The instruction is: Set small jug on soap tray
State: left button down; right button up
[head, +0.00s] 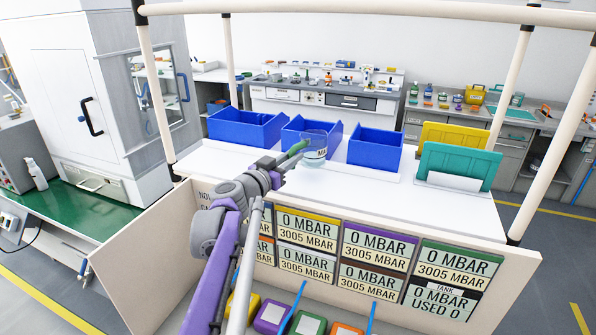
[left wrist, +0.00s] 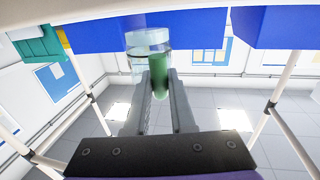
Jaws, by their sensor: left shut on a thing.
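The small jug (head: 316,149) is clear, with a pale printed label and a green handle (head: 296,148). My left gripper (head: 284,163) is shut on the green handle and holds the jug over the white worktop, in front of the blue bins. In the left wrist view the jug's clear body (left wrist: 148,42) is past the fingertips, and the green handle (left wrist: 158,78) is between the fingers. I cannot tell whether the jug touches the worktop. I cannot make out a soap tray for certain in either view. My right gripper is not in view.
Blue bins (head: 238,131) stand along the back of the white worktop (head: 400,195). Yellow (head: 455,137) and teal (head: 458,162) upright panels are at its right. Pale posts (head: 155,95) rise at the corners. The worktop right of the jug is clear.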

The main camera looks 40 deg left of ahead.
aim_at(303, 163)
pick_arm(q)
jog(key=f, duration=0.4)
jog(key=shift+w+f, duration=0.15)
jog(key=shift+w, duration=0.1)
jog(key=shift+s, duration=0.1)
jog(key=c, duration=0.9)
grip_release()
jog(key=shift+o, duration=0.7)
